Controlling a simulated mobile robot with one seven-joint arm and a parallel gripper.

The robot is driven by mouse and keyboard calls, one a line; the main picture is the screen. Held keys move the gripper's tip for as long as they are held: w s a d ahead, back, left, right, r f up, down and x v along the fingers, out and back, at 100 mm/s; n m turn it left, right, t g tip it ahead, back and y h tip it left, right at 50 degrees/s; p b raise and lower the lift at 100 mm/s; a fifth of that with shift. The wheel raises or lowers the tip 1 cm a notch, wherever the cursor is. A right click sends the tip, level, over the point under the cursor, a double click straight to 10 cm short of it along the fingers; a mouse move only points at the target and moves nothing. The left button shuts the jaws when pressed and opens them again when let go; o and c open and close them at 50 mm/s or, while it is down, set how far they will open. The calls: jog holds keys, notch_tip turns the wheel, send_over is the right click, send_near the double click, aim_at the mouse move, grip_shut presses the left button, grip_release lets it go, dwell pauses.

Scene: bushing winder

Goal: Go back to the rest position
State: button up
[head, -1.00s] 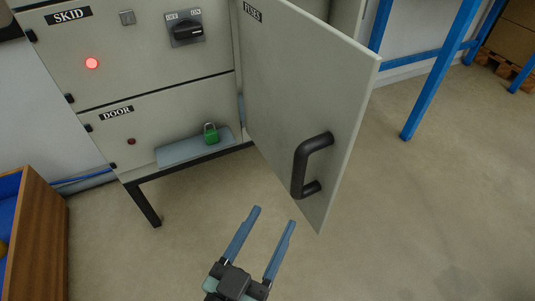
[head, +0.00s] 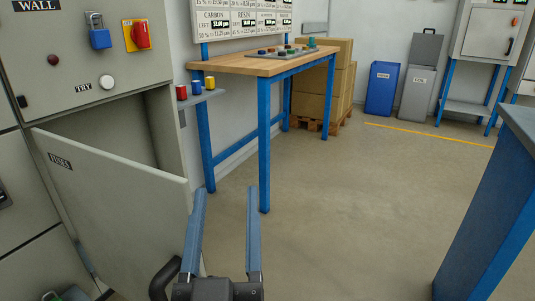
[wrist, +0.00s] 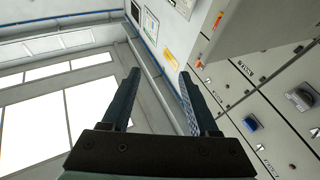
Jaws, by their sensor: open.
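My gripper (head: 226,230) is at the bottom of the head view, open, with its two long blue-grey fingers apart and nothing between them. It also shows in the wrist view (wrist: 158,92), tilted up toward the wall, windows and cabinet. The FUSES door (head: 115,205) of the grey cabinet hangs open just left of my gripper. Its dark handle (head: 163,280) is partly cut off at the bottom edge, close beside my gripper. I cannot tell whether they touch.
The cabinet's upper panel (head: 60,60) carries a blue padlock (head: 99,34) and a red switch (head: 141,35). A wooden-topped workbench (head: 255,62) on blue legs stands ahead. Cardboard boxes (head: 338,80) and bins (head: 382,88) are behind. A blue-sided table (head: 490,220) stands right. The middle floor is clear.

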jog(key=s+d+r+m+t+p, duration=0.1)
jog(key=s+d+r+t, duration=0.15)
jog(key=r, duration=1.05)
jog(key=s+d+r+t+p, duration=0.1)
jog(key=s+d+r+t, duration=0.15)
jog(key=r, duration=1.05)
notch_tip(320, 180, up, 36)
jog(key=p, duration=3.6)
jog(key=shift+a+h, duration=0.15)
jog(key=shift+h, duration=0.25)
